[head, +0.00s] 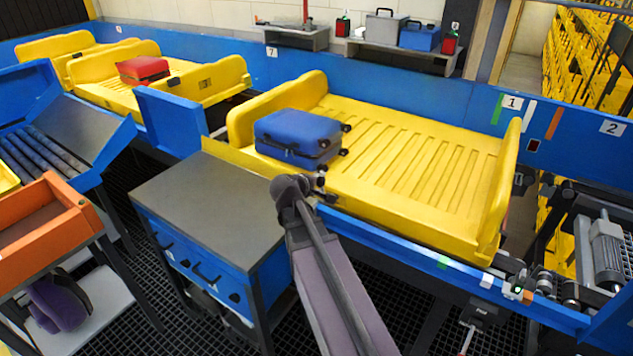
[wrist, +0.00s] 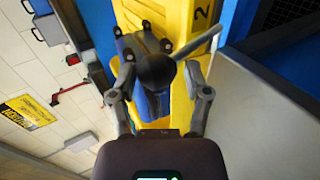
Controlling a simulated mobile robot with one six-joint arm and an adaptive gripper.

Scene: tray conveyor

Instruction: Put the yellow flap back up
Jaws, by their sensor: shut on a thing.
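The yellow flap (head: 228,152) shows along the front left edge of the near yellow tray (head: 440,150), lying low and sloping outward; my arm hides part of this edge. My gripper (head: 318,186) is at the tray's front edge, just right of the flap.
A grey-topped blue cabinet (head: 205,200) stands close to the left of my arm. Another yellow tray (head: 110,92) carries a red suitcase (head: 143,70). A blue wall (head: 400,75) runs behind the trays. An orange bin (head: 45,215) stands at left.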

